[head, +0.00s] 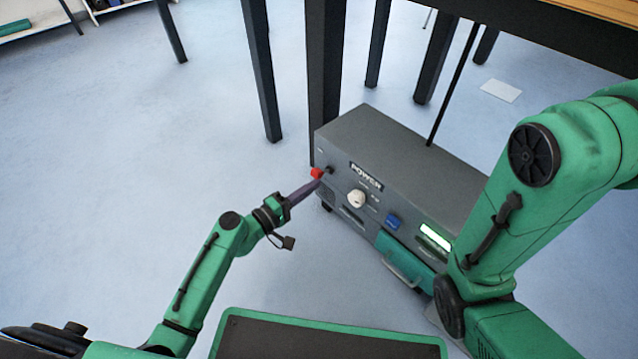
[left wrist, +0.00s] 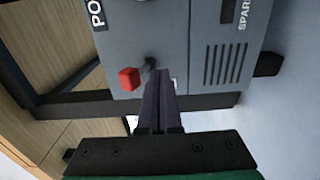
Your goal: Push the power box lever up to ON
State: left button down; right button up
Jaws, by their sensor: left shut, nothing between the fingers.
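The grey power box (head: 385,150) stands on the floor under the table, with a POWER label on its front. Its lever has a red knob (head: 317,173) near the left end of the front face. The red knob also shows in the left wrist view (left wrist: 129,79), with a dark pivot beside it. My left gripper (head: 318,183) is shut and empty, its fingertips right by the lever. In the left wrist view the fingers (left wrist: 160,75) reach to the pivot; I cannot tell whether they touch it. My right gripper is not visible; only my right arm shows.
The box front also bears a white knob (head: 356,199), a blue button (head: 393,221), a lit green display (head: 435,238) and a green drawer (head: 400,262) with a handle. A dark table leg (head: 324,80) stands just behind the box's left end.

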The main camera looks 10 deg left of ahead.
pick_arm(q)
jog(key=v, duration=0.7)
jog(key=shift+b, duration=0.45)
